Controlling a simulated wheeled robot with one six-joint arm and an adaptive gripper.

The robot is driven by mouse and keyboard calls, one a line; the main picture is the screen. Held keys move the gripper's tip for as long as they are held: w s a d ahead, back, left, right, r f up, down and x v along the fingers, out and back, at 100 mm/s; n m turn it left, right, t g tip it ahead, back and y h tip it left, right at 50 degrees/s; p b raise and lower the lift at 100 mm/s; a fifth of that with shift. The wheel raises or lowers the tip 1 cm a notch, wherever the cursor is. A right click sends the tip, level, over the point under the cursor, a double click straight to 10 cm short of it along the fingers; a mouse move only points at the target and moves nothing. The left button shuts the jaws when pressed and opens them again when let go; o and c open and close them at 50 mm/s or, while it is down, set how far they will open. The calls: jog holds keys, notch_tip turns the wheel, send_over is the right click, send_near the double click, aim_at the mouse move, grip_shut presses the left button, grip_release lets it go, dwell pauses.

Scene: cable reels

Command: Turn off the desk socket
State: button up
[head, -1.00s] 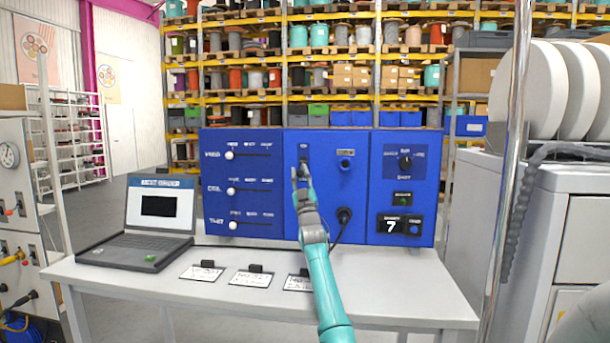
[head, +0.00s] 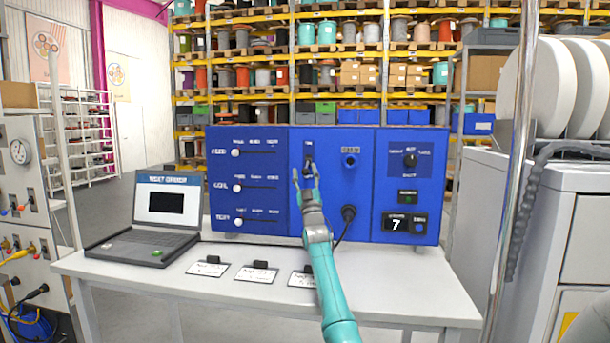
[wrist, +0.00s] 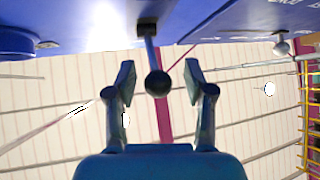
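A blue control panel (head: 268,220) stands at the back of the grey desk (head: 400,290). Its middle section has a dark lever switch (head: 308,161) at the top and a black plug with a cable (head: 348,212) in a socket below right. My gripper (head: 306,174) is in front of the panel just below the switch, pointing up and toward it. In the wrist view my gripper (wrist: 160,80) is open, with the lever's dark ball tip (wrist: 157,83) between its fingers and a visible gap on each side. The small label above the switch is unreadable.
A laptop (head: 150,220) stands on the desk's left, with several label cards (head: 256,273) along the front. Sliders (head: 237,188) fill the panel's left section; a dial (head: 409,160) and a display showing 7 (head: 397,224) are right. A metal pole (head: 520,150) stands right.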

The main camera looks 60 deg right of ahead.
jog(key=shift+s+a+f, duration=0.2)
jog(key=shift+f, duration=0.25)
jog(key=shift+s+a+f, duration=0.1)
jog(key=shift+s+a, duration=0.1)
jog(key=shift+a, duration=0.05)
jog(key=s+a, duration=0.8)
jog(key=shift+s, duration=0.15)
